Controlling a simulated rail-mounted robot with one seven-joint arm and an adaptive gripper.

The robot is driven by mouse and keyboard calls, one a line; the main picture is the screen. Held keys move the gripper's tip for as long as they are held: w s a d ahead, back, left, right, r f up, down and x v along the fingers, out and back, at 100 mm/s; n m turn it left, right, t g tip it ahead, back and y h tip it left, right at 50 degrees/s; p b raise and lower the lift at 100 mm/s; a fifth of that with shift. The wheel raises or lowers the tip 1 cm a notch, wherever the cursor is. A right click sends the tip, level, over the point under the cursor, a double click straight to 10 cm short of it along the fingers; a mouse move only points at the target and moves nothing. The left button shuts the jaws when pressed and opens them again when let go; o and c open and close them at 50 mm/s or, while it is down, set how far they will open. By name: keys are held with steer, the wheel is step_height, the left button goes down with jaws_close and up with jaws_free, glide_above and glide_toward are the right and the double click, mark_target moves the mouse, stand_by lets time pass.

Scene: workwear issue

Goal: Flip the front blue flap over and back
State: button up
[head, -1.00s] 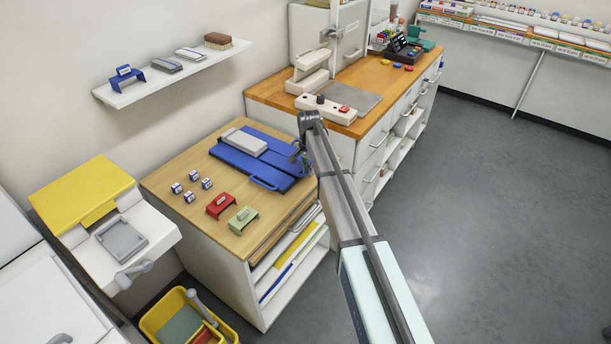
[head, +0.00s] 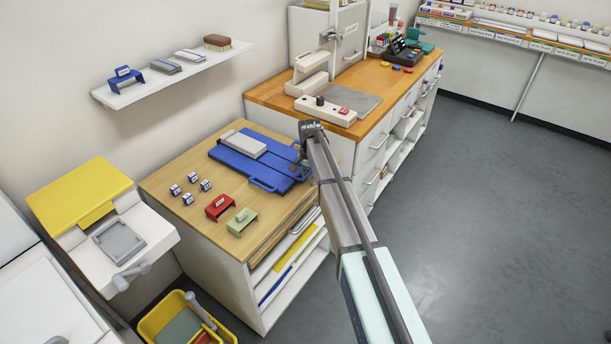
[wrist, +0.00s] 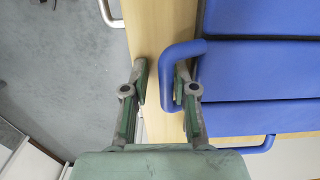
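The blue folding board (head: 228,158) lies flat on the wooden top of the low cabinet, with a pale grey block (head: 243,144) on it. In the wrist view, blue panels (wrist: 265,70) lie side by side, and a rounded blue handle (wrist: 168,82) sticks out past the panels' edge. A second blue handle (wrist: 262,147) shows at lower right there. My gripper (wrist: 161,85) is open around the first handle: one finger is inside its loop, the other outside, with a gap on the outer side. In the head view my arm partly hides this end of the board.
Red (head: 220,206) and green (head: 242,221) small stands and several small blue-and-white blocks (head: 190,199) sit in front of the board. A taller wooden-topped counter (head: 270,93) stands behind. Open floor (head: 480,230) lies to the right.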

steer(key=shift+r, duration=0.15)
steer(key=shift+a+r+p, duration=0.1)
steer(key=shift+r+p, duration=1.6)
steer(key=shift+r, duration=2.2)
steer(key=s+d+f+n, duration=0.2)
steer(key=s+d+f, duration=0.25)
steer(key=s, duration=0.85)
steer(key=s+d+f+n, duration=0.3)
steer(key=s+d+f, duration=0.15)
steer(key=s, duration=0.85)
steer(key=s+d+f+n, duration=0.2)
steer(key=s+d+f, duration=0.25)
steer(key=s, duration=0.85)
steer(key=s+f+g+b, duration=0.2)
steer(key=s+f+g, duration=0.1)
steer(key=s+f, duration=0.8)
steer(key=s+f+g+b, duration=0.1)
steer(key=s+f+g, duration=0.2)
steer(key=s+f, duration=0.8)
steer(key=s, duration=0.5)
steer(key=shift+s+a+f+g+b, duration=0.15)
steer(key=shift+s+a+g+b, duration=0.15)
steer(key=shift+a+g+b, duration=0.1)
